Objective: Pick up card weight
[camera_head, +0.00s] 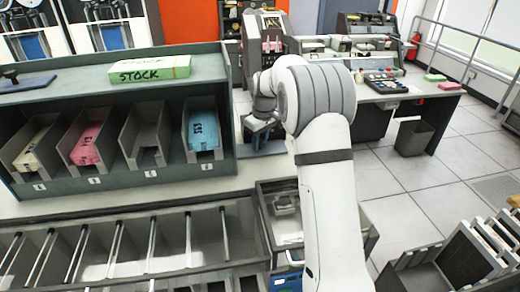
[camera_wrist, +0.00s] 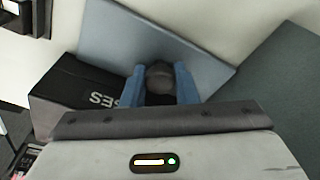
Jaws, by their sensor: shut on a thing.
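The card weight (camera_wrist: 160,77) shows in the wrist view as a dark rounded knob between the two blue fingers of my gripper (camera_wrist: 160,88). My gripper is shut on it. The lower part of the weight is hidden by the fingers and gripper body. A flat blue-grey plate (camera_wrist: 115,35) lies beneath the knob; I cannot tell whether the weight touches it. In the head view my gripper (camera_head: 260,130) is beside the right end of the card rack, above a blue-grey plate (camera_head: 270,150), and my arm hides part of the area.
A black box (camera_wrist: 75,95) with white letters is close to the left finger. The dark rack (camera_head: 228,120) holds cards in several slots, with a green STOCK box (camera_head: 150,70) on top. Another dark-knobbed item (camera_head: 12,76) lies on its shelf. A console desk (camera_head: 385,95) stands behind.

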